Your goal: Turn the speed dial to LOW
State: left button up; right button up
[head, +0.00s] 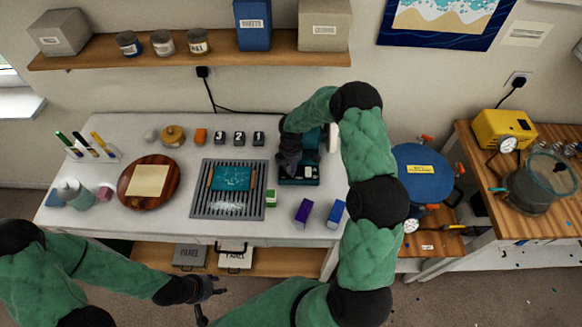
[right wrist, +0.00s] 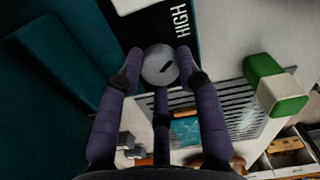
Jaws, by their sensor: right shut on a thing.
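The speed dial (right wrist: 160,66) is a round grey knob with a dark slanted mark, seen close up in the right wrist view. The word HIGH (right wrist: 181,20) is printed on the dark panel beside it. My right gripper (right wrist: 160,72) is shut on the dial, with its purple fingers on either side of it. In the head view my right gripper (head: 288,163) is at the left side of the teal machine (head: 300,181), and it hides the dial there. No LOW label shows. My left gripper (head: 213,286) is open and empty in front of the table.
A grey slatted rack (head: 211,212) with a teal panel stands left of the machine. A green and white block (head: 271,198) lies between them. Purple (head: 303,211) and blue (head: 336,212) boxes lie in front. A round wooden board (head: 133,190) is further left.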

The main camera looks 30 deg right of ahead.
jog(key=m+b, duration=0.3)
jog(key=shift+f, duration=0.2)
jog(key=m+b, duration=0.2)
jog(key=m, duration=0.2)
jog(key=shift+b, duration=0.35)
jog(key=m+b, duration=0.2)
jog(key=m, duration=0.2)
jog(key=shift+m+b, duration=0.3)
jog(key=shift+r+m+b, duration=0.15)
jog(key=shift+m+b, duration=0.7)
jog(key=shift+m, duration=0.95)
jog(key=o, duration=1.2)
jog(key=shift+c, duration=0.2)
jog(key=shift+r, duration=0.1)
notch_tip(320, 180, up, 12)
